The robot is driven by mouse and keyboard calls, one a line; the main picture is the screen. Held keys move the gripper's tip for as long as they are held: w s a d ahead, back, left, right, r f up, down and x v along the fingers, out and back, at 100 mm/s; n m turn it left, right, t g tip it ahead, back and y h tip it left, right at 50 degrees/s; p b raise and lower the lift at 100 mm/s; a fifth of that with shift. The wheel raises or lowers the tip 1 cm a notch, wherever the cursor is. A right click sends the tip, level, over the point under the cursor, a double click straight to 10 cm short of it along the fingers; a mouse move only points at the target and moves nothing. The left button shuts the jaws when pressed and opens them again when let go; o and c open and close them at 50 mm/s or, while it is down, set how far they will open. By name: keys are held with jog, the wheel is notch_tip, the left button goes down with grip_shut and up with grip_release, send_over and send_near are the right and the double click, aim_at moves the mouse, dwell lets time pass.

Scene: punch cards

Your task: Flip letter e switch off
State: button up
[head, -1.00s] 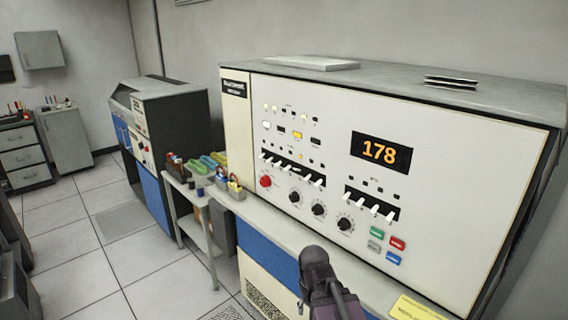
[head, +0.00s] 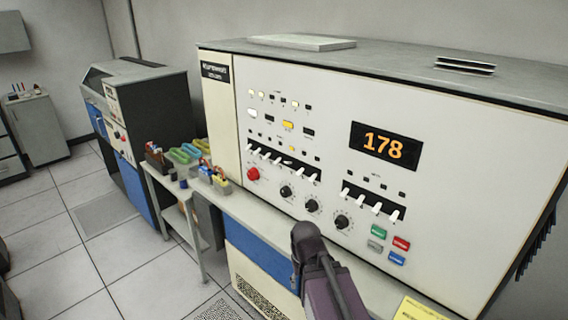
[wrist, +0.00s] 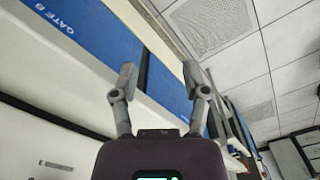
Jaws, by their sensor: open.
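The white control panel (head: 320,105) carries two rows of white toggle switches. The left row of switches (head: 283,162) has several levers, and the right row (head: 373,203) has several more. Their letters are too small to read, so I cannot tell which is letter e. My gripper (wrist: 158,80) is open and empty in the wrist view, its two fingers apart in front of a blue and white cabinet face marked "GATE B". In the head view, my arm shows low in front of the panel, below the knobs; the fingertips are not visible there.
The display (head: 387,146) reads 178. A red knob (head: 253,174), black knobs (head: 312,206) and coloured buttons (head: 401,243) sit below the switches. A ledge with a yellow paper (head: 418,309) runs under the panel. A side table (head: 165,186) with containers stands left, beside open floor.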

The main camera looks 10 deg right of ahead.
jog(key=shift+w, duration=0.1)
jog(key=n+t+h+p, duration=0.4)
jog(key=n+t+h, duration=0.9)
jog(key=n, duration=1.2)
send_near(287, 162)
jog(key=a+g+h, duration=0.2)
jog(key=a, duration=0.2)
jog(key=shift+a+f, duration=0.1)
jog(key=shift+f, duration=0.1)
jog(key=x, duration=1.3)
jog(key=shift+d+f, duration=0.3)
jog(key=shift+d, duration=0.1)
